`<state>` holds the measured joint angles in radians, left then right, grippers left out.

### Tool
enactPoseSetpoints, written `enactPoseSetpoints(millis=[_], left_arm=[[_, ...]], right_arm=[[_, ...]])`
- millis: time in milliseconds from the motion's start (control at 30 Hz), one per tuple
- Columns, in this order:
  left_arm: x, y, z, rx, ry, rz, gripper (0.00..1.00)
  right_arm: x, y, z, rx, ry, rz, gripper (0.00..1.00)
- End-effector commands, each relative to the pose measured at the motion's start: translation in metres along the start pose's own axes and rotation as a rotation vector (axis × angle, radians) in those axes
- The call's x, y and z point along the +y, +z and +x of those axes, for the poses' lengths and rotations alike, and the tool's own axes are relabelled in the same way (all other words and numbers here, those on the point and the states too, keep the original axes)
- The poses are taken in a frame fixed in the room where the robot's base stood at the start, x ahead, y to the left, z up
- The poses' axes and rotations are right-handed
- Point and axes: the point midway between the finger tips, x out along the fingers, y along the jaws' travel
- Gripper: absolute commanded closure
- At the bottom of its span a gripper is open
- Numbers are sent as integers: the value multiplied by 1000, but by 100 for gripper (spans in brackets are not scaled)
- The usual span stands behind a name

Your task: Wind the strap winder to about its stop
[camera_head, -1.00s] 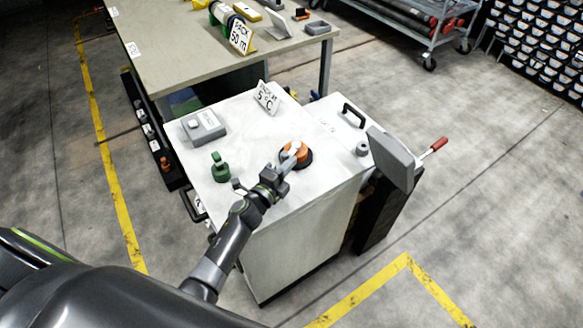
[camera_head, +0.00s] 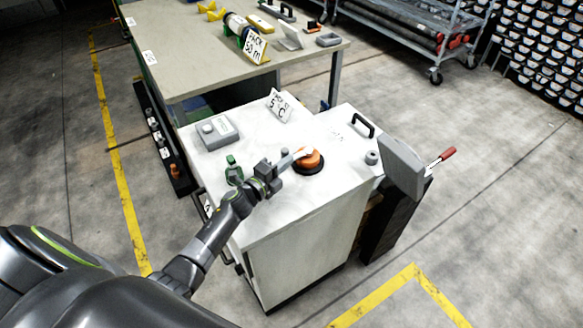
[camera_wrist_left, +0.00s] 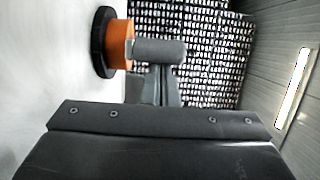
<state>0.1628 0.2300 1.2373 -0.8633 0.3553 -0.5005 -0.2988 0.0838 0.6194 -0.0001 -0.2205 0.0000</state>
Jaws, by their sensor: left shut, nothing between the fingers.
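The strap winder is an orange drum (camera_head: 313,161) on a black round base, on top of the white cabinet (camera_head: 300,215). A grey cylindrical handle (camera_wrist_left: 158,50) stands out from the orange drum (camera_wrist_left: 120,45) in the left wrist view. My left gripper (camera_head: 290,160) is at the left side of the winder in the head view, its fingers shut with nothing between them. In the wrist view its fingers (camera_wrist_left: 160,85) point at the handle and overlap it closely; I cannot tell whether they touch. My right gripper is not in view.
A green bottle-like object (camera_head: 234,171) stands close left of my left gripper. A grey box (camera_head: 217,132) and a white sign (camera_head: 279,105) stand farther back. A grey panel (camera_head: 400,166) and a red-ended lever (camera_head: 441,158) are at the right. The front cabinet top is clear.

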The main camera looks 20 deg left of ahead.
Motion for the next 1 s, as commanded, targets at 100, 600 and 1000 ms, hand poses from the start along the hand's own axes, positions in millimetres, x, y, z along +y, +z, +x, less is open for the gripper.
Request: enactPoseSetpoints(millis=[100, 600, 1000], left_arm=[[1, 7, 0, 0, 1, 0, 100], [1, 16, 1, -1, 1, 0, 100], [0, 16, 1, -1, 1, 0, 100]], right_arm=[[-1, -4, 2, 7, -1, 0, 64], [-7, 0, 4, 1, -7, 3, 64], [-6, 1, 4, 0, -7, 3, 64]])
